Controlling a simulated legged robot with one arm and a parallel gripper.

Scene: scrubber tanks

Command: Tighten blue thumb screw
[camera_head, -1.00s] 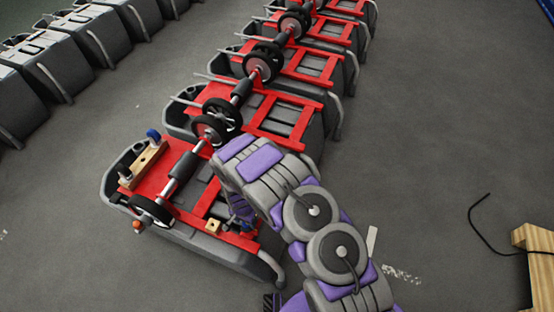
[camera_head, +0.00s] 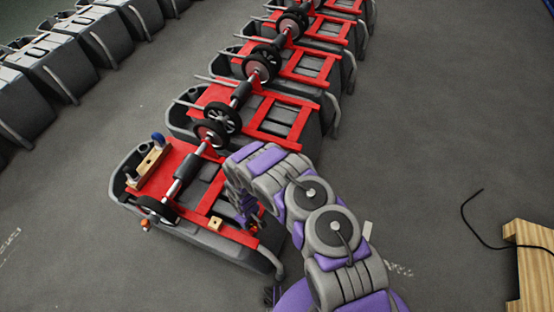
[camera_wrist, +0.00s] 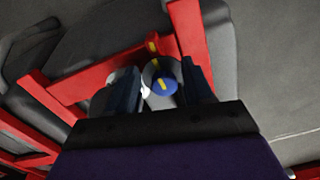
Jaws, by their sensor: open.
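In the wrist view, a round blue thumb screw (camera_wrist: 165,87) with a yellow stripe shows between the two dark fingers of my gripper (camera_wrist: 162,82). The fingers are apart, one on each side of the screw, and do not visibly touch it. A grey round part sits just behind the screw. In the head view, my gripper (camera_head: 246,212) points down over the right end of the nearest tank's red frame (camera_head: 205,200). The screw under it cannot be made out there.
A red knob (camera_wrist: 152,43) with a yellow mark stands just beyond the screw. A wooden block (camera_head: 217,223) lies left of my gripper. A second blue knob (camera_head: 157,138) is at the tank's far end.

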